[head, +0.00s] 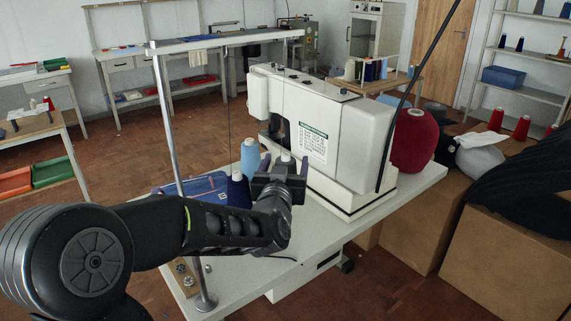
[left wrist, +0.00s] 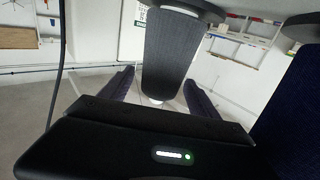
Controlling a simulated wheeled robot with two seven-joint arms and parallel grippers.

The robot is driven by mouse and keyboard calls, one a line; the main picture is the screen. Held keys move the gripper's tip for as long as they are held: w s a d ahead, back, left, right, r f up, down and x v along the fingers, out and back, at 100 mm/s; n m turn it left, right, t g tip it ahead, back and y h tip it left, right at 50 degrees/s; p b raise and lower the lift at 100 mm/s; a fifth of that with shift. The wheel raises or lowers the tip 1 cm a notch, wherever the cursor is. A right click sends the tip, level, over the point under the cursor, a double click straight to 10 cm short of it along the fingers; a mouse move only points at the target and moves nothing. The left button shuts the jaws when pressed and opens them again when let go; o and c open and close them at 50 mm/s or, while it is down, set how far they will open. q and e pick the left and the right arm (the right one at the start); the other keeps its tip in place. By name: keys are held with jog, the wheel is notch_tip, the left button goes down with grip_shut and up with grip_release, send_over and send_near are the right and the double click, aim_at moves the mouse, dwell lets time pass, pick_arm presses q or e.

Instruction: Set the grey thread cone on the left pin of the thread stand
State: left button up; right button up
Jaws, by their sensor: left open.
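My left gripper (head: 279,172) is open beside the sewing machine, over the table. In the left wrist view its two fingers (left wrist: 158,98) lie apart, one on each side of the narrow end of a dark grey thread cone (left wrist: 172,55). The cone has a pale tip and its wide end meets a grey disc (left wrist: 193,8). In the head view only a pale tip (head: 285,157) shows between the fingers; the gripper hides what is below. The thread stand's post (head: 172,130) and top bar (head: 225,40) rise at the left. The pins are hidden. My right gripper is not in view.
A navy cone (head: 238,190) and a light blue cone (head: 250,158) stand close to the gripper's left. The white sewing machine (head: 340,130) is close on its right. Blue folded cloth (head: 195,187) lies behind the post.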

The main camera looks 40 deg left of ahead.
pick_arm(q)
jog(key=b+v, duration=0.1)
jog(key=v, duration=0.6)
jog(key=shift+s+d, duration=0.2)
jog(key=shift+s, duration=0.15)
dwell(0.8)
